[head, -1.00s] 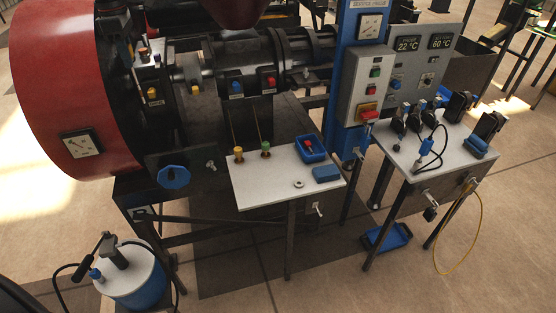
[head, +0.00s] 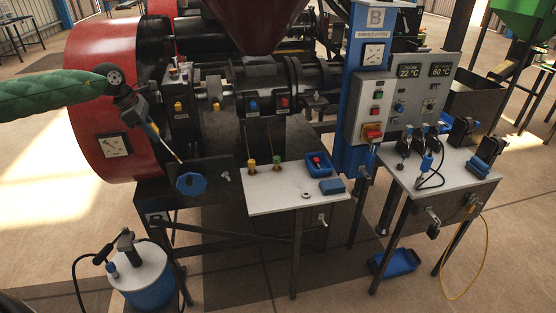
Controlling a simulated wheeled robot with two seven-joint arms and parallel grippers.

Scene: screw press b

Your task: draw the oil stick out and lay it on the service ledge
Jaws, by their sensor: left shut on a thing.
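My left gripper (head: 145,120) comes in from the left on a green-sleeved arm, in front of the red drum. I cannot tell whether this is the oil stick. The white-topped ledge (head: 280,201) stands at the front of the press, right of and below the gripper. Two thin upright rods with a yellow base (head: 252,165) and a green base (head: 277,163) show at its back edge. My right gripper is not in view.
On the ledge are a blue tray (head: 319,170), a blue block (head: 332,187) and a small ring (head: 305,195). A blue-and-white drum (head: 146,276) stands low at left. A side table (head: 425,182) with cables is at right. The ledge's front left is clear.

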